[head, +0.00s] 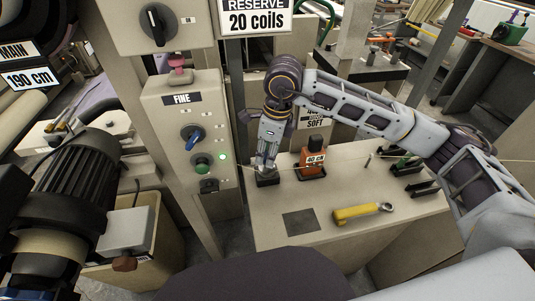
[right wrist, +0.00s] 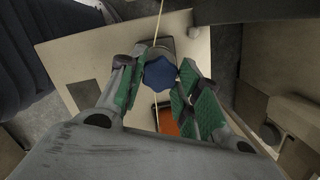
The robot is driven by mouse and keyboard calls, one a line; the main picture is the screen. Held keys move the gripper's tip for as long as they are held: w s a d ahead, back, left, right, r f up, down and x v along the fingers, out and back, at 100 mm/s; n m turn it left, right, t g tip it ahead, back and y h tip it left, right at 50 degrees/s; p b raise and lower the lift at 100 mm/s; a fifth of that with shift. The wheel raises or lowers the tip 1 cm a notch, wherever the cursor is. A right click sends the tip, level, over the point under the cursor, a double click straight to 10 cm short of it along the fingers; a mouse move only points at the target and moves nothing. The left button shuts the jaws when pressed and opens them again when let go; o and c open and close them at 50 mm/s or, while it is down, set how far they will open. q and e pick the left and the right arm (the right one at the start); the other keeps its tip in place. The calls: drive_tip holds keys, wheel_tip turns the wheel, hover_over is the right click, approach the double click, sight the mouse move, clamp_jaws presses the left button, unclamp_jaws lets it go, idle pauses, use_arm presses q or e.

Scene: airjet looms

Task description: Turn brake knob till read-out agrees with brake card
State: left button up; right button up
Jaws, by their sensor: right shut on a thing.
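My right gripper (head: 265,165) points down onto a small dark unit (head: 268,180) at the left side of the beige bench. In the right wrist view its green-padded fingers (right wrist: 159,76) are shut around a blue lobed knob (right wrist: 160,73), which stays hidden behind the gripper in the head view. A card reading "SOFT" (head: 314,122) hangs behind the bench, its upper line partly covered by my arm. An orange unit (head: 313,160) next to the knob carries a label that seems to read "60 cN". My left gripper is out of view.
A yellow-handled tool (head: 361,212) and a dark square pad (head: 300,222) lie on the bench (head: 400,225). Dark clips (head: 408,167) stand at its right end. A control box (head: 182,110) with knobs and a lit green lamp stands left. A thread crosses above the bench.

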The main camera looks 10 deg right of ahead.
drive_tip(key=o, duration=0.8)
drive_tip(key=shift+r, duration=0.15)
